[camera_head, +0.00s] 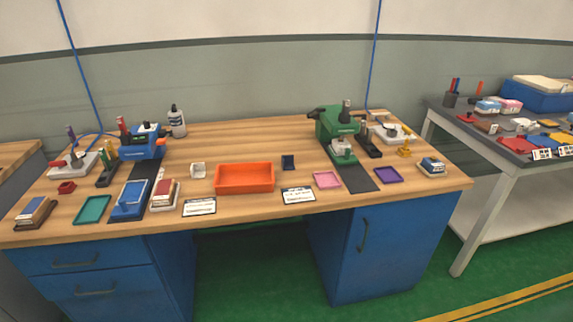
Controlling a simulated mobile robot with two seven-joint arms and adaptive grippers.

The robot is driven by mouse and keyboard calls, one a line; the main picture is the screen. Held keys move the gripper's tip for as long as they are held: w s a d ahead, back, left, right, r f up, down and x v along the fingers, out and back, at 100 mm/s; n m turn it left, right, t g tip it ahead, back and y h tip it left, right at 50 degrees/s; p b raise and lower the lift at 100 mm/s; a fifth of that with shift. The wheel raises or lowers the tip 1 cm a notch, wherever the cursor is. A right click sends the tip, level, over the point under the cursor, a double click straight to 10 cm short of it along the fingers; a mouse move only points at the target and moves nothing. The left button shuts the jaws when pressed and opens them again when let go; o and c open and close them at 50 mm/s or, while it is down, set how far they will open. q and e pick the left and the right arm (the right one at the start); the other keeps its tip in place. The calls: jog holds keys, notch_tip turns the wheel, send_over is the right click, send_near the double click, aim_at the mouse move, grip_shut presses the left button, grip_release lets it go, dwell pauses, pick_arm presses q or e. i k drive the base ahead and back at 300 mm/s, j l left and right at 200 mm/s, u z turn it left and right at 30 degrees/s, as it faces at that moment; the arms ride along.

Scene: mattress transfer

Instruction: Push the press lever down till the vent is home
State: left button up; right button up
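A green bench machine (338,122), which looks like a press, stands at the back right of the wooden table. It has a dark arm reaching left and an upright dark knob on top. A small pale piece (343,151) is under its front; I cannot tell whether this is the vent or how it is seated. A blue machine (145,141) with a red-topped part stands at the back left. Which part is the press lever is too small to tell. Neither of my grippers is in view.
An orange tray (244,178) sits mid-table, with a teal tray (93,210), a pink tray (327,179) and a purple tray (389,174) around it. A cluttered grey table stands at right.

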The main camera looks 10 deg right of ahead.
aim_at(318, 110)
jog(key=l+u, duration=0.35)
jog(key=l, duration=0.35)
jog(key=l+u, duration=0.35)
jog(key=l, duration=0.35)
jog(key=k+l+u, duration=0.15)
jog(key=l+u, duration=0.2)
jog(key=l, duration=0.35)
